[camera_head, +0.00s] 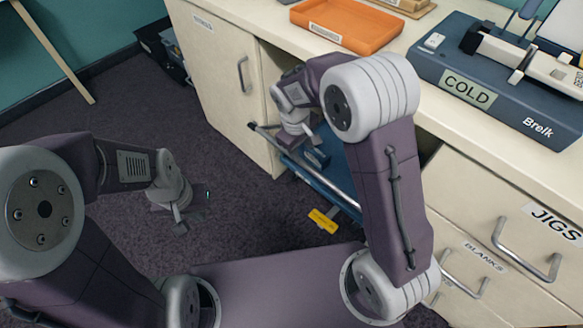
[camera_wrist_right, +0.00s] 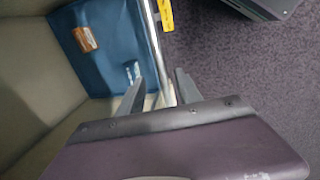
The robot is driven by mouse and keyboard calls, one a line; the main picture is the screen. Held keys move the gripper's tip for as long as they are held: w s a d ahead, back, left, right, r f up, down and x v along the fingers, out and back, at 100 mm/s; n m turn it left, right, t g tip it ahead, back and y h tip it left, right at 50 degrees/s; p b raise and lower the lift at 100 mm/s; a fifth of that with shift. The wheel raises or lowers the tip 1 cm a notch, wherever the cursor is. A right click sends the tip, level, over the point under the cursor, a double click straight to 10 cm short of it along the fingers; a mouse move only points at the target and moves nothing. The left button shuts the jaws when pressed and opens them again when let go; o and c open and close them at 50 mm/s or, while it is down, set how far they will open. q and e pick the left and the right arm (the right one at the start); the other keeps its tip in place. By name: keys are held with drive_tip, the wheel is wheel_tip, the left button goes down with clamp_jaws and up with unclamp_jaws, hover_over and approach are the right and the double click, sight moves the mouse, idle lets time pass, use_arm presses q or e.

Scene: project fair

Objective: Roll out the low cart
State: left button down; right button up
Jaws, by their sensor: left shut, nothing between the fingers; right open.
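The low cart (camera_head: 345,165) is blue with a long metal handle bar (camera_head: 322,172) along its front; it sits in the open bay under the counter. A yellow tag (camera_head: 323,220) hangs by the bar. My right gripper (camera_head: 297,141) is open at the bar's left part. In its wrist view the bar (camera_wrist_right: 158,50) runs between the fingers (camera_wrist_right: 160,88); contact cannot be told. My left gripper (camera_head: 190,216) is shut and empty, above the carpet, left of the cart.
Cream cabinets (camera_head: 225,85) flank the bay, with drawers marked BLANKS and JIGS (camera_head: 520,240) at right. The counter holds an orange tray (camera_head: 350,24) and a blue device marked COLD (camera_head: 490,75). The carpet (camera_head: 130,115) is clear in front of the left cabinet. A wooden pole (camera_head: 55,50) leans at far left.

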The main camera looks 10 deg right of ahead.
sight(305, 164)
drive_tip(key=f+b, duration=0.1)
drive_tip(key=f, duration=0.2)
drive_tip(key=d+f+b, duration=0.1)
drive_tip(key=f+b, duration=0.1)
drive_tip(key=f, duration=0.1)
drive_tip(key=w+f+b, duration=0.1)
drive_tip(key=f, duration=0.1)
drive_tip(key=shift+d+f+b, duration=0.25)
drive_tip(key=shift+f+b, duration=0.1)
drive_tip(key=shift+f, duration=0.05)
clamp_jaws()
idle(0.9)
